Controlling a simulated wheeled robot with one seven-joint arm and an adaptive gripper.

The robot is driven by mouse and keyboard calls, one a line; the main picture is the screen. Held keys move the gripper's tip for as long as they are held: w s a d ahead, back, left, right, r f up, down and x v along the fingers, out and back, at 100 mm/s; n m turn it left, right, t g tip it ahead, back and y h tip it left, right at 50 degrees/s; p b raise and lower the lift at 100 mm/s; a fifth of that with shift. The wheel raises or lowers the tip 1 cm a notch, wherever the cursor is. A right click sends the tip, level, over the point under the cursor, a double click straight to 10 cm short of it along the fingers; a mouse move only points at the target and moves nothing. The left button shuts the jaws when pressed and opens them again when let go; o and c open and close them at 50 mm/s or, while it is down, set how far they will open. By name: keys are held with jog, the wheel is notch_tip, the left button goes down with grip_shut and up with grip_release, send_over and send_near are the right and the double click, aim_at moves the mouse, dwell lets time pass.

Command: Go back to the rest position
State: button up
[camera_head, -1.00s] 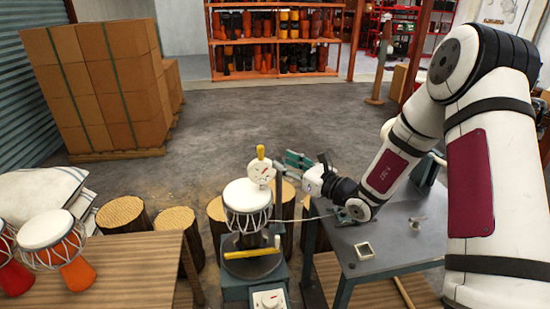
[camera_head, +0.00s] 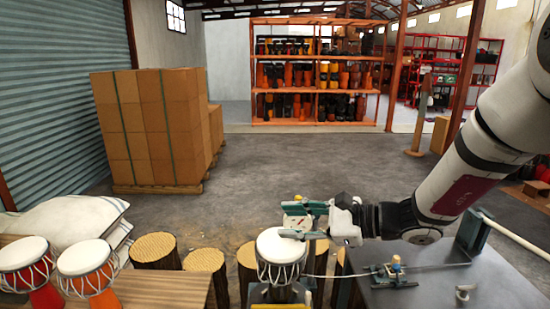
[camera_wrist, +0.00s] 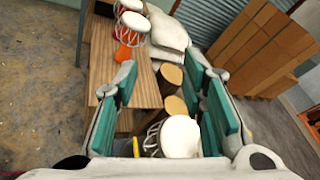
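My gripper (camera_head: 289,221) is open and empty, with its teal-padded fingers pointing left in the head view. It hovers by the top of a white-headed goblet drum (camera_head: 279,246) on the stand at the bench's left side. In the wrist view my gripper (camera_wrist: 163,72) has its two fingers wide apart, and the drum (camera_wrist: 180,137) shows low between them.
A grey metal bench (camera_head: 430,292) with a small clamp fixture (camera_head: 394,270) lies at right. Two finished drums (camera_head: 87,268) stand on the wooden table (camera_head: 165,290) at left. Log stools (camera_head: 155,250), stacked cartons (camera_head: 150,130) and a drum shelf (camera_head: 315,85) are behind. The middle floor is open.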

jog(key=s+r+n+g+h, duration=0.2)
jog(key=s+n+g+h, duration=0.3)
jog(key=s+n, duration=0.8)
jog(key=s+d+r+n+t+h, duration=0.2)
jog(key=s+d+h, duration=0.2)
jog(key=d, duration=0.3)
jog(key=s+d+r+n+t+h, duration=0.2)
jog(key=s+d+t+h, duration=0.1)
jog(key=s+d+h, duration=0.2)
jog(key=shift+s+d+r, duration=0.3)
jog(key=shift+s+d, duration=0.65)
jog(key=shift+d, duration=0.15)
